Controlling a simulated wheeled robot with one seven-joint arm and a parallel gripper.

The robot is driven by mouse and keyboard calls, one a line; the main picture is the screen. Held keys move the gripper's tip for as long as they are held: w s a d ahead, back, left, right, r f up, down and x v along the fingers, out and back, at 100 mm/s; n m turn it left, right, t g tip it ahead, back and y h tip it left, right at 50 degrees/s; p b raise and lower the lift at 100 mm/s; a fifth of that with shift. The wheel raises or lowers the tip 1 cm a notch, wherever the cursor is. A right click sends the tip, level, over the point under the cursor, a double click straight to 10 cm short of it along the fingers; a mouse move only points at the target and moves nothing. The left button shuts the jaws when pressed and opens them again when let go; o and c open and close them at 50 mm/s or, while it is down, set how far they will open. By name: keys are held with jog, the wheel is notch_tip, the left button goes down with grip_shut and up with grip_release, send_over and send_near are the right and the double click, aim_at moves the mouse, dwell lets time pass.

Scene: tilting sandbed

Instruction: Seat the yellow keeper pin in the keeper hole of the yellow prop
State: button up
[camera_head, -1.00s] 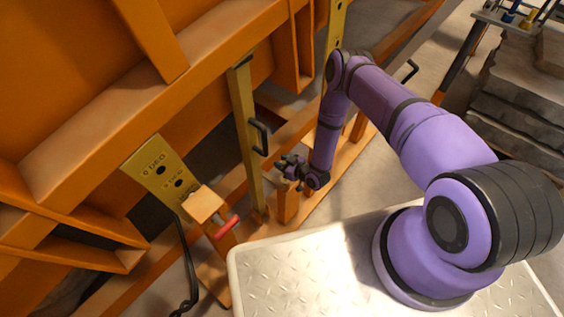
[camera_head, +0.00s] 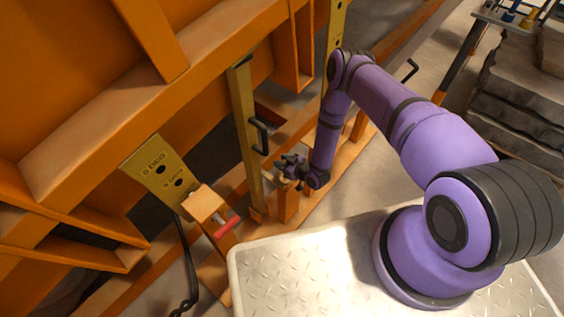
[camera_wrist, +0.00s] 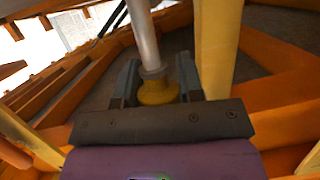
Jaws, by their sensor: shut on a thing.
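The yellow keeper pin (camera_wrist: 156,90) shows in the wrist view as a yellow head with a silver shaft pointing away from my gripper (camera_wrist: 157,78). The gripper's dark fingers are shut on the yellow head. In the head view my gripper (camera_head: 283,167) is low, just right of the yellow prop (camera_head: 245,130), and the pin there is too small to make out clearly. The prop is a tall yellow post with a black handle. A yellow post (camera_wrist: 216,45), likely the prop, stands just right of the pin in the wrist view. I cannot make out the keeper hole.
The orange frame (camera_head: 100,110) fills the left and top. A yellow plate (camera_head: 160,170) with holes and a wooden block with a red handle (camera_head: 227,227) stand at lower left. An orange post (camera_head: 288,208) is below my gripper. A black cable (camera_head: 188,270) hangs nearby.

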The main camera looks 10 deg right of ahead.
jog(key=shift+f, duration=4)
jog(key=o, duration=1)
jog(key=shift+o, duration=0.2)
jog(key=v, duration=1)
jog(key=shift+s+d, duration=0.25)
jog(key=shift+s, duration=0.05)
jog(key=shift+r, duration=0.1)
